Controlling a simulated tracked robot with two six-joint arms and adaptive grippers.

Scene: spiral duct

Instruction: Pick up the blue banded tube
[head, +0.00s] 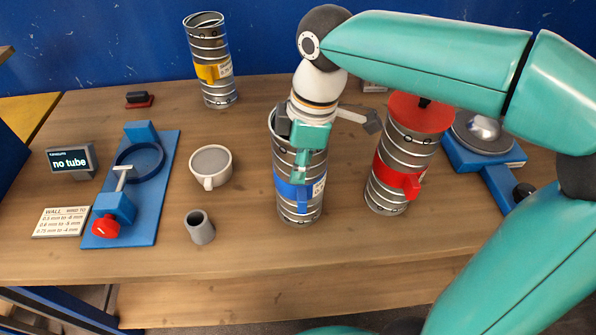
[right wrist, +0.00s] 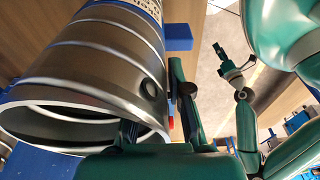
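The blue banded tube (head: 284,165) stands upright on the bench, a ribbed metal duct with a blue band and a white label. My right gripper (head: 303,175) comes down over its top rim, fingers pointing down. In the right wrist view, the tube (right wrist: 95,75) fills the left side with its open end towards me. The right gripper (right wrist: 156,112) has one finger at the tube's mouth and the other outside the wall, with a visible gap outside. My left gripper (right wrist: 224,55) is small in the right wrist view, away from the tube; its opening is unclear.
A red banded tube (head: 388,180) stands close on the right; a yellow banded tube (head: 211,75) stands at the back. A mug (head: 211,166), a small grey cup (head: 200,228) and a blue gauge fixture (head: 160,190) are on the left. The bench front is clear.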

